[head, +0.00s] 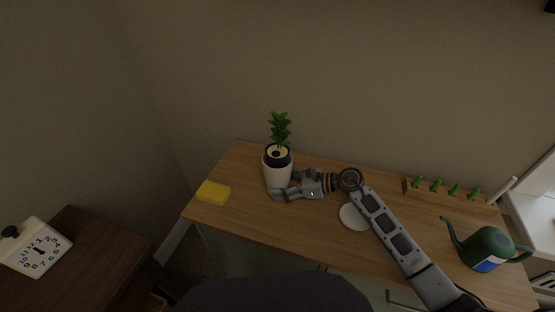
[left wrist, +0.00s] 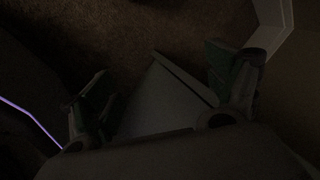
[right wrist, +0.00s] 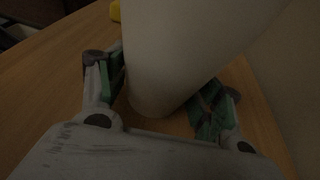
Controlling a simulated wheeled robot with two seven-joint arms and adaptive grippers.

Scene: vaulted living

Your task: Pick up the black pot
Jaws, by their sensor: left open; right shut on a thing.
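The black pot (head: 278,162) holds a green leafy plant (head: 280,128) and sits in the top of a tall white pot (head: 277,177) on the wooden counter. Only its upper part shows; the rest is hidden inside the white pot. My right gripper (head: 288,184) reaches in from the right and is shut on the white pot's side. In the right wrist view the white pot (right wrist: 165,60) stands between the fingers (right wrist: 160,88), its base on or close to the wood. My left gripper (left wrist: 168,82) is open and empty in its dark wrist view, and outside the head view.
A yellow sponge (head: 213,193) lies left of the white pot on the counter (head: 250,217). A white disc (head: 353,217) lies under my right arm. A green watering can (head: 487,248) and a wooden rack with green pegs (head: 440,193) stand right. A clock (head: 38,247) sits far left.

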